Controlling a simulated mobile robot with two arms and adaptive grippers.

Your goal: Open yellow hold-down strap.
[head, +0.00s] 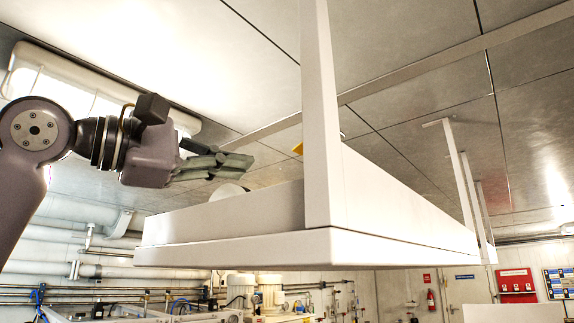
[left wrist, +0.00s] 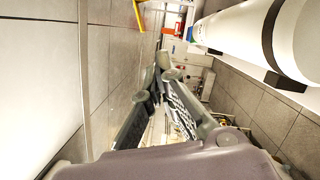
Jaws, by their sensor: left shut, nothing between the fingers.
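A small yellow piece (head: 298,148), which looks like part of the hold-down strap, shows beside the white upright post in the head view. In the left wrist view a thin yellow bent bar (left wrist: 124,28) stands out at the top, left of centre. My left gripper (head: 248,161) is shut and empty, above the near wall of the white hanging tray, left of the yellow piece and apart from it. Its fingertips meet in the left wrist view (left wrist: 160,64). A white cylinder (left wrist: 235,32) with dark bands lies at upper right there; its rounded end (head: 228,192) shows under my gripper. My right gripper is not in view.
The white tray (head: 240,247) hangs from the ceiling by white posts (head: 321,110). The near post stands between my left gripper and the tray's right part. A ceiling lamp (head: 90,85) is behind my left arm. Pipes and machinery are below.

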